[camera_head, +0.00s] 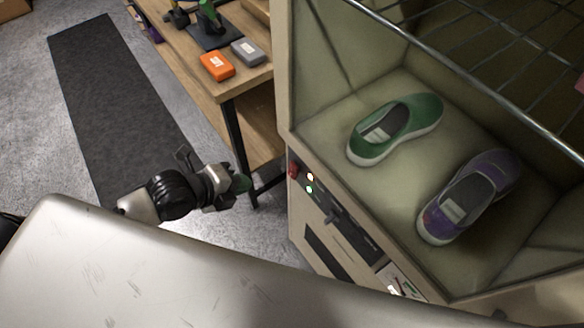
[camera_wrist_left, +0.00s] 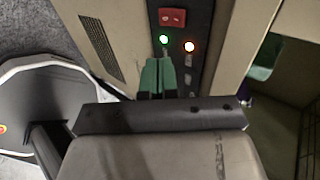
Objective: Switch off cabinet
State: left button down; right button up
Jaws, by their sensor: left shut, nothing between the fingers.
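The cabinet (camera_head: 284,75) stands at the right, its upper chamber open to view. Its front control panel (camera_head: 345,228) has a red switch (camera_head: 293,170) at the left end, with a pale lit lamp (camera_head: 310,177) and a green lit lamp (camera_head: 309,189) beside it. In the left wrist view the red switch (camera_wrist_left: 172,17) is above a green lamp (camera_wrist_left: 164,39) and an orange lamp (camera_wrist_left: 189,46), both lit. My left gripper (camera_head: 241,183) is shut and empty, left of the panel and apart from it. Its green fingers (camera_wrist_left: 158,76) point toward the panel, below the green lamp.
A green shoe (camera_head: 408,122) and a purple shoe (camera_head: 485,178) lie inside the cabinet under a wire rack (camera_head: 490,45). A wooden table (camera_head: 235,83) with an orange box (camera_head: 217,66) and a grey box (camera_head: 248,51) stands behind my gripper. A dark mat (camera_head: 105,95) lies on the floor.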

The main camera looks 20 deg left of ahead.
pick_arm(q)
jog(key=p, duration=0.1)
send_near(291, 173)
jog(key=x, duration=0.7)
jog(key=shift+d+f, duration=0.1)
pick_arm(e)
jog(key=shift+s+a+r, duration=0.4)
jog(key=shift+s, duration=0.15)
